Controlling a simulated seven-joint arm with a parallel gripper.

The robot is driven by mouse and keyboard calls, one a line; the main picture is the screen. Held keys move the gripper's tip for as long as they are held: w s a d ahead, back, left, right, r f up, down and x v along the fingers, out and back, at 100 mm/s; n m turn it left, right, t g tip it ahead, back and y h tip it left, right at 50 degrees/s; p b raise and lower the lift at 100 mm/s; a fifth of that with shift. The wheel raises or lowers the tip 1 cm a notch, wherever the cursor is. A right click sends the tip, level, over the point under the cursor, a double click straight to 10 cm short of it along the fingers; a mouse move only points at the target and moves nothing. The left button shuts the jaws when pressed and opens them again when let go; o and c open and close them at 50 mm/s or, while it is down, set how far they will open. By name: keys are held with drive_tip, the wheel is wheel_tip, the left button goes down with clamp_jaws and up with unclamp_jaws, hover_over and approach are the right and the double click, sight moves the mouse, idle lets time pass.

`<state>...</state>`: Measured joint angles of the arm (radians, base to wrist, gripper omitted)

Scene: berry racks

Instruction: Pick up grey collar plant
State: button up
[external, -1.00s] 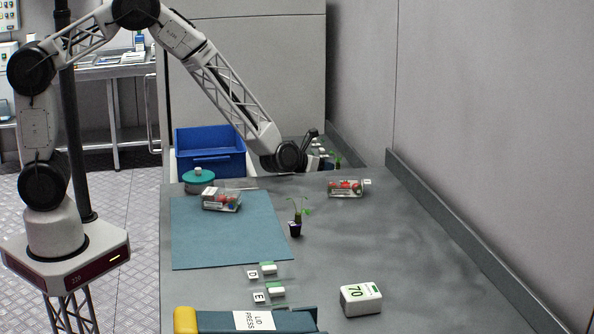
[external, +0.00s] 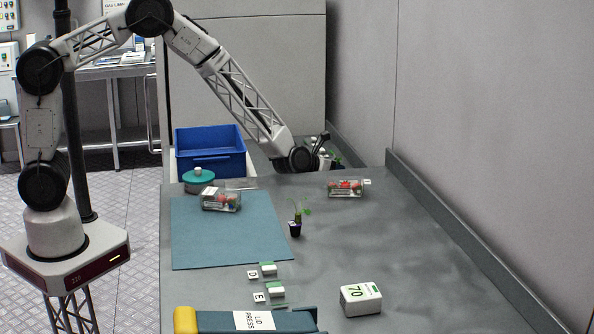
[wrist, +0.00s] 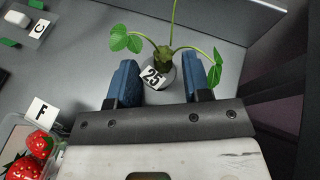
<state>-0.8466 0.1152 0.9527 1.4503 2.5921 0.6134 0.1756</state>
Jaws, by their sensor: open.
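A green leafy plant (wrist: 166,57) with a tag reading 25 (wrist: 153,77) stands just ahead of my gripper (wrist: 157,64) in the wrist view. A grey rounded base or collar shows around the foot of its stem, partly behind the tag. My gripper's two blue fingers are open, one on each side of the plant's base, and I see no clear contact. In the external view my gripper (external: 324,145) is at the bench's far end, with leaves of this plant (external: 337,155) beside it. A second plant (external: 296,216) in a dark pot stands by the blue mat.
A clear berry box (external: 346,188) stands near my gripper; a box of red berries (wrist: 32,150) with label F is at left in the wrist view.

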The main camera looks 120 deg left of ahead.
drive_tip(key=shift+a+f, duration=0.1)
idle(0.6)
drive_tip(key=c, duration=0.6)
drive_tip(key=shift+c, duration=0.2)
drive_tip(key=shift+r, duration=0.2)
drive_tip(key=shift+r, duration=1.4)
drive_tip(key=shift+s+d+r, duration=0.15)
drive_tip(key=shift+d+r, duration=0.05)
drive_tip(key=shift+r, duration=0.05)
drive_tip(key=s+d, duration=0.3)
drive_tip(key=d, duration=0.1)
drive_tip(key=s+d+r, duration=0.1)
drive_tip(key=s+d, duration=0.2)
drive_tip(key=d, duration=0.1)
drive_tip(key=s+d, duration=0.3)
drive_tip(key=d, duration=0.1)
drive_tip(key=shift+s+r, duration=0.2)
drive_tip(key=shift+s, duration=0.15)
